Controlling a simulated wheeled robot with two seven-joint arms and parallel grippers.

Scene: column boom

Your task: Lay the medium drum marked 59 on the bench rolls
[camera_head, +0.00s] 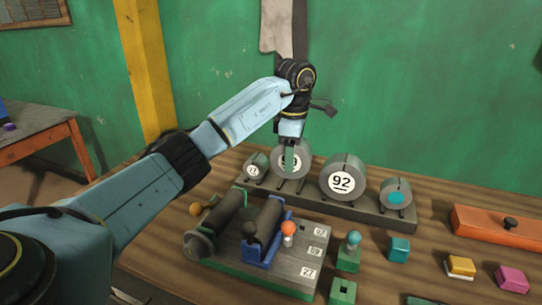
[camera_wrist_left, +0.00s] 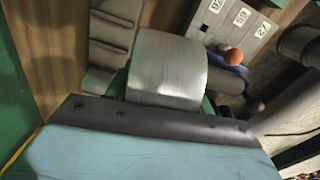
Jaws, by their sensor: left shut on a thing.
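The medium drum (camera_head: 292,161) is a grey metal cylinder with a white round label. Its number is partly hidden by a finger, though a 9 seems to show. My left gripper (camera_head: 289,154) is shut on it from above, at the drum rack (camera_head: 374,216). I cannot tell whether the drum touches its cradle. In the left wrist view the drum (camera_wrist_left: 168,70) fills the middle, above the gripper's dark edge. The bench rolls (camera_head: 224,212) are two dark parallel rollers on a grey-green base, left and in front of the rack, with nothing lying on them. My right gripper is out of view.
A small drum (camera_head: 256,166), a large drum marked 92 (camera_head: 342,178) and a teal-faced drum (camera_head: 397,194) stand on the rack. An orange ball knob (camera_head: 289,229) rises beside the rolls. Teal, yellow and pink blocks and an orange box (camera_head: 500,231) lie right.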

